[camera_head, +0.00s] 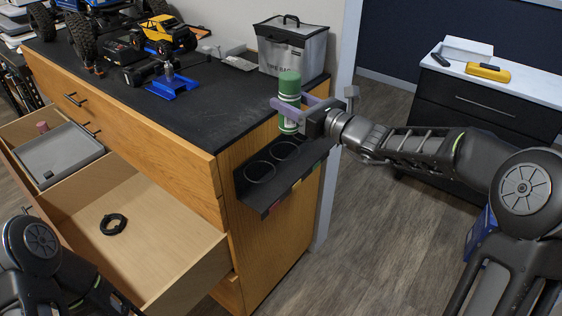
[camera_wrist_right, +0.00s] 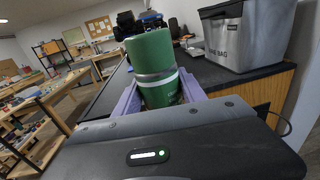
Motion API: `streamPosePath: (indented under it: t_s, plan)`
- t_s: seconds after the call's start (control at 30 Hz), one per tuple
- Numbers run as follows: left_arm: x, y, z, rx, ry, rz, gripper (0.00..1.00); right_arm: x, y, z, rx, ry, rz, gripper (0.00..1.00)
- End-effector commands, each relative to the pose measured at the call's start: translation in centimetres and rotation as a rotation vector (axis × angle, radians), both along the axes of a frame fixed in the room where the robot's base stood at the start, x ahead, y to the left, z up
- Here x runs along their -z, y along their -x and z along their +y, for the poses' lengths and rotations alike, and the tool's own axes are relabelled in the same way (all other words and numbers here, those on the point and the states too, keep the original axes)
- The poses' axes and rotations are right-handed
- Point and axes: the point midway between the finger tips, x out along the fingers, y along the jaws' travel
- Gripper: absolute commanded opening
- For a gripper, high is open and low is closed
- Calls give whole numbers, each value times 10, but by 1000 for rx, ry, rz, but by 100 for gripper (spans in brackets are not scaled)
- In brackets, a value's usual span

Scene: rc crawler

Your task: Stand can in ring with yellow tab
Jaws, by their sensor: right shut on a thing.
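A green can (camera_head: 289,84) with a pale band stands upright in my right gripper (camera_head: 290,104), whose lavender fingers are shut around its middle. The can (camera_wrist_right: 155,62) also shows between the fingers in the right wrist view. A dark rack (camera_head: 246,190) is fixed to the bench's end panel, with two empty round rings in sight, a nearer one (camera_head: 260,172) and a farther one (camera_head: 285,150). The can is over the rack's far part; whether its base is inside a ring is unclear. Small coloured tabs, one yellowish (camera_head: 297,184), line the rack's front edge. My left gripper is out of view.
A grey fire bag (camera_head: 292,48) stands on the black benchtop (camera_head: 225,100) close behind the can. Model crawlers (camera_head: 168,36) and a blue stand (camera_head: 173,87) are farther left. An open drawer (camera_head: 165,215) holds a black coil (camera_head: 113,224). Floor right of the rack is clear.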

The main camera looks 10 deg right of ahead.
Motion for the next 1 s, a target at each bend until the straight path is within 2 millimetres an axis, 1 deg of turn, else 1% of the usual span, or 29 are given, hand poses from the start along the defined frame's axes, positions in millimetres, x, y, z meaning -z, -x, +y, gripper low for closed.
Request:
streamPosePath:
  t_s: [0.03,0.1,0.17,0.27,0.57,0.67,0.77,0.87,1.0]
  plan:
    - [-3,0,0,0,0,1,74,-17,-2,3,9,1,-6,0]
    - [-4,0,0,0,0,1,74,-31,-5,6,21,1,-3,0]
    - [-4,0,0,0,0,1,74,-38,-6,6,28,0,-2,0]
    - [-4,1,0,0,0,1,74,-42,-7,7,33,0,0,0]
    - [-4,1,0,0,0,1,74,-40,-7,7,32,1,1,0]
    - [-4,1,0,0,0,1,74,-33,-7,7,32,-1,3,0]
    - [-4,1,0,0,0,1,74,-17,-7,7,32,-2,5,0]
    - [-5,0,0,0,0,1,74,6,-7,8,31,-2,7,0]
    - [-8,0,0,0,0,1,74,45,-7,7,32,-3,8,0]
